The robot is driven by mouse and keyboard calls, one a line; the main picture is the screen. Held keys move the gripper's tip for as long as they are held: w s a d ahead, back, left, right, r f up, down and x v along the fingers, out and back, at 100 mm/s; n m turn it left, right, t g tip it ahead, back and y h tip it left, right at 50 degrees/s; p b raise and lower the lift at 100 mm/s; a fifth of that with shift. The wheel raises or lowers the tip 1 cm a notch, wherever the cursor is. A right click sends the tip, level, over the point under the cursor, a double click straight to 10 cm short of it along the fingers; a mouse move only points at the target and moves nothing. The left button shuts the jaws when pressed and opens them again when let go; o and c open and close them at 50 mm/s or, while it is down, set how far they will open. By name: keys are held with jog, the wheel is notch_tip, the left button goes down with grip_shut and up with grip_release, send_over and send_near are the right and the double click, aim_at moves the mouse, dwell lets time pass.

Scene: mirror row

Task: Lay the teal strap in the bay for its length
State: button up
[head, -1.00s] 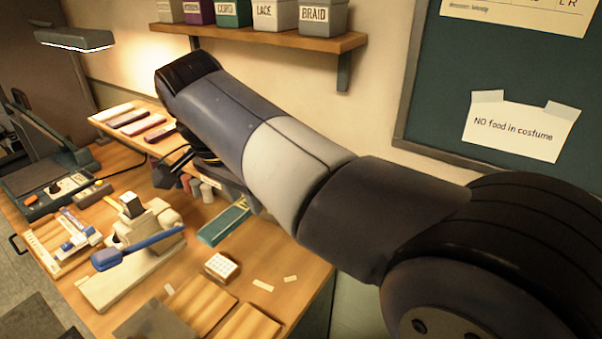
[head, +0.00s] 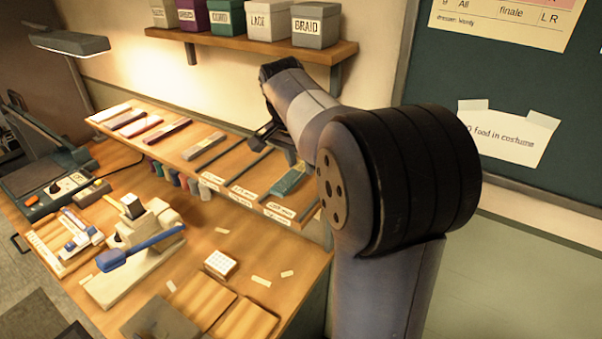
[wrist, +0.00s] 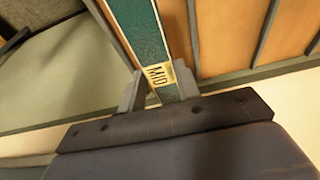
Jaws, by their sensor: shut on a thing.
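The teal strap (wrist: 147,32) runs between the two grey fingers of my gripper (wrist: 158,88) in the wrist view. A pale tag (wrist: 160,75) reading "MID" is on the strap near the fingers. My gripper is shut on the strap. In the head view the strap (head: 291,179) shows at the right end of the raised shelf, over the bays there; I cannot tell whether it touches the shelf. The bays have dark dividers and front labels, such as the middle label (head: 243,194), too small to read surely.
Other straps, such as a grey one (head: 204,146), lie in bays to the left. Spools hang under the shelf. A blue-handled press (head: 140,248), a button box (head: 221,264) and wooden trays (head: 245,321) stand on the bench below. Storage bins (head: 315,25) sit above.

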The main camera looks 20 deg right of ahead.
aim_at(299, 168)
notch_tip(299, 168, down, 4)
jog(key=shift+p, duration=0.3)
jog(key=shift+d+f, duration=0.15)
jog(key=shift+w+f, duration=0.1)
jog(key=shift+f, duration=0.05)
jog(key=shift+f, duration=0.1)
jog(key=o, duration=1.1)
jog(key=shift+c, duration=0.2)
jog(key=v, duration=1.2)
